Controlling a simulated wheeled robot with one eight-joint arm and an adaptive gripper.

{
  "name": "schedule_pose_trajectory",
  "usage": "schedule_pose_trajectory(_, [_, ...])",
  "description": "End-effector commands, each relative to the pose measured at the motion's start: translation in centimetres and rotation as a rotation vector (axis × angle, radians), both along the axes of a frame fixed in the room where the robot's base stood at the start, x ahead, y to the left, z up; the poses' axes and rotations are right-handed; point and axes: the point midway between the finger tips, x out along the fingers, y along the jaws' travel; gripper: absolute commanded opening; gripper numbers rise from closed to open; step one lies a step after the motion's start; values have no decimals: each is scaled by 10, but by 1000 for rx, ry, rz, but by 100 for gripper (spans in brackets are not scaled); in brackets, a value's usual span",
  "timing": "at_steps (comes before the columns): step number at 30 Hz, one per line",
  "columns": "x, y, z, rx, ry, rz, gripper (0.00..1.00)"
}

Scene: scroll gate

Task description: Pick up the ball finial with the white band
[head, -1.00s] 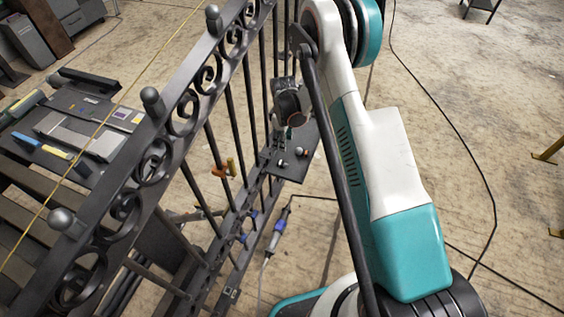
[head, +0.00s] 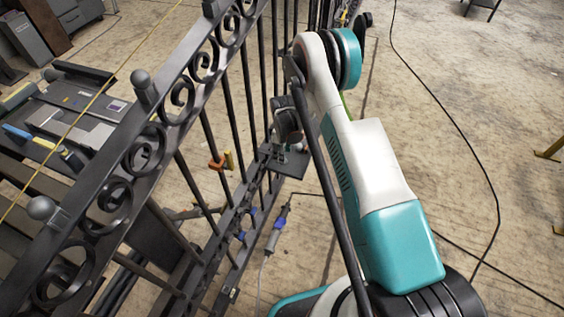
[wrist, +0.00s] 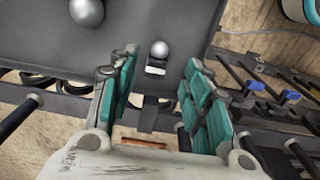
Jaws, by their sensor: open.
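The ball finial with the white band (wrist: 159,48) shows in the wrist view as a small grey ball on a short base with a white band. It stands on a dark grey plate (wrist: 137,32). My gripper (wrist: 161,66) is open, with its teal-padded fingers left and right of the finial and nothing held. I cannot tell whether the fingertips are level with it. In the head view my gripper (head: 282,140) is low over the plate (head: 291,165) beside the gate, and it mostly hides what stands there.
A larger plain grey ball (wrist: 86,12) stands on the plate, up and left of the banded finial. The dark iron gate (head: 165,135) with scrolls and bars runs close along my arm's left. An orange clamp (head: 217,162) sits on a bar. Floor to the right is mostly clear.

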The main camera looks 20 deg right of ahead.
Motion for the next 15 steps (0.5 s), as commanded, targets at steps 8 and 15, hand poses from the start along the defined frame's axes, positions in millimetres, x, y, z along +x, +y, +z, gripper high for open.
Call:
schedule_pose_trajectory(8, [4,0,-39,0,0,0,44])
schedule_pose_trajectory(15, [4,0,-38,0,0,0,42])
